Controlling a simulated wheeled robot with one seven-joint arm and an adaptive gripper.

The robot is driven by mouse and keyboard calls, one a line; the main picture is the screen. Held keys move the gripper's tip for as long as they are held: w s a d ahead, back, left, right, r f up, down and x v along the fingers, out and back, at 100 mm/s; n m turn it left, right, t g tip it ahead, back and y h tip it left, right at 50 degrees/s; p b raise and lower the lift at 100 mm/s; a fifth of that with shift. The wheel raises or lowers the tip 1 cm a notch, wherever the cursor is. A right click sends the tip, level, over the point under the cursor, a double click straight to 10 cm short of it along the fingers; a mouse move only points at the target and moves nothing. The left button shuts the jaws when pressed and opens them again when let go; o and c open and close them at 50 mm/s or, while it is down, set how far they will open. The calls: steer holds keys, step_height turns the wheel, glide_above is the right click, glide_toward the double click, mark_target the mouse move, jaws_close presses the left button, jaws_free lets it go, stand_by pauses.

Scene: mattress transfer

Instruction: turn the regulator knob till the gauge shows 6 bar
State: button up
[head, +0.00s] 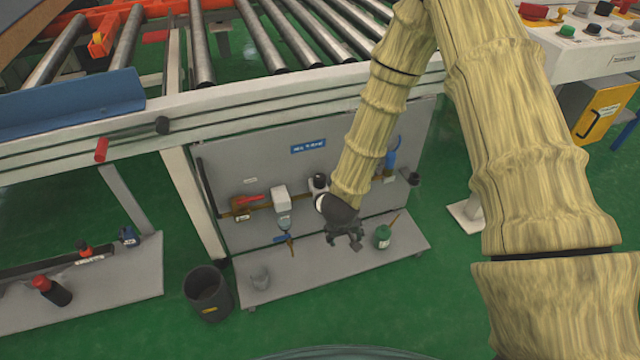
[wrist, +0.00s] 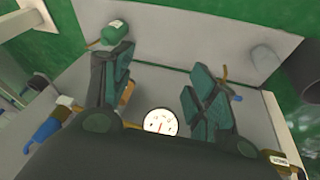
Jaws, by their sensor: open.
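A round white gauge (wrist: 160,121) with a red mark on its face shows between my fingers in the wrist view; its reading is too small to tell. In the head view, a black knob (head: 319,181) stands on the row of fittings on the grey panel, just left of my wrist, and appears to be the regulator knob. I cannot make out the knob in the wrist view. My gripper (head: 346,238) is open and empty, in front of the panel and below the knob. Its two fingers (wrist: 158,82) are spread apart in the wrist view. My wrist hides the gauge in the head view.
A red lever valve (head: 248,200) and a white-topped filter (head: 281,203) stand left of the knob. A dark bin (head: 207,292) is on the floor. Conveyor rollers (head: 290,35) run above.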

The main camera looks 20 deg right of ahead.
steer(key=w+r+b, duration=0.1)
steer(key=w+r, duration=0.4)
steer(key=w, duration=0.3)
steer(key=m+t+y+b, duration=0.1)
steer(key=b, duration=0.1)
glide_toward(320, 178)
steer(key=b+x, duration=0.4)
steer(key=x, duration=0.6)
steer(key=shift+f, duration=0.2)
steer(key=c, duration=1)
